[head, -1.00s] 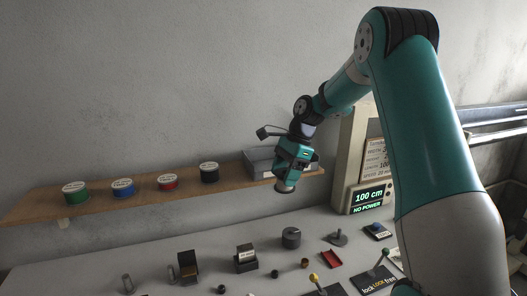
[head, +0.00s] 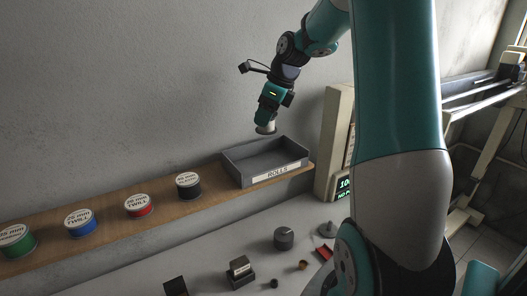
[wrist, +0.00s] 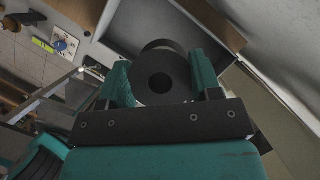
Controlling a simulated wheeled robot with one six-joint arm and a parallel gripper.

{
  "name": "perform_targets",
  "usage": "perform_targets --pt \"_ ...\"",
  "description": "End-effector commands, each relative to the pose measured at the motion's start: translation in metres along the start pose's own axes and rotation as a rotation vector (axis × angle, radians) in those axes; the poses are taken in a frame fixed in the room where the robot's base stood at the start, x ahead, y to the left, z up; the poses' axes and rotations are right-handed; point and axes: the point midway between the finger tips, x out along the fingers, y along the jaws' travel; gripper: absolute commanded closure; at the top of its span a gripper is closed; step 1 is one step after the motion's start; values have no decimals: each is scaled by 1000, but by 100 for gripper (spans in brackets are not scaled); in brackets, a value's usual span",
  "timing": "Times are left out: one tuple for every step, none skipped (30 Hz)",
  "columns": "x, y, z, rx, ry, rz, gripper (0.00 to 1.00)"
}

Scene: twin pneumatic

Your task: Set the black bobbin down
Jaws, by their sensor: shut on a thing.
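My gripper (head: 267,122) is up above the shelf, over the back left part of a grey tray labelled ROLLS (head: 278,174). In the wrist view my gripper (wrist: 162,80) has its teal fingers shut on a dark round bobbin (wrist: 162,84) with a hole in its middle. In the head view only a pale rim of the bobbin (head: 265,130) shows below the fingers, clear of the tray. The tray looks empty where its floor shows. In the wrist view part of the tray (wrist: 125,35) lies beyond the bobbin.
Green (head: 14,241), blue (head: 79,222), red (head: 138,205) and black-sided spools (head: 188,186) with white labelled tops stand along the wooden shelf (head: 110,232), left of the tray. A beige instrument (head: 336,140) stands right of it. Several small parts lie on the bench below.

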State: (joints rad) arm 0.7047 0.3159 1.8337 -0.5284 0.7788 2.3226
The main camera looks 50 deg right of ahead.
Motion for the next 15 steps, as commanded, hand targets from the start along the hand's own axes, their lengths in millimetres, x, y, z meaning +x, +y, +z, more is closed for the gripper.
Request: perform_targets --pt "12 1 -5 3 2 7 64" --pt "19 1 -8 2 2 7 64" --pt "28 1 -12 3 3 6 64" --pt "34 1 -14 1 1 6 64" --pt "40 1 -16 1 1 6 64" --pt "46 1 -18 0 2 4 64" --pt "50 1 -20 -2 2 3 64" --pt "53 1 -21 -2 1 4 64" --pt "57 1 -22 -2 0 3 64" --pt "58 1 -22 -3 -1 2 64" --pt "60 1 -23 -3 -1 2 64" --pt "63 1 -24 -3 0 3 64" --pt "66 1 -26 -3 0 3 64" --pt "70 2 -28 -2 1 4 64" --pt "76 2 -30 -1 2 5 64"
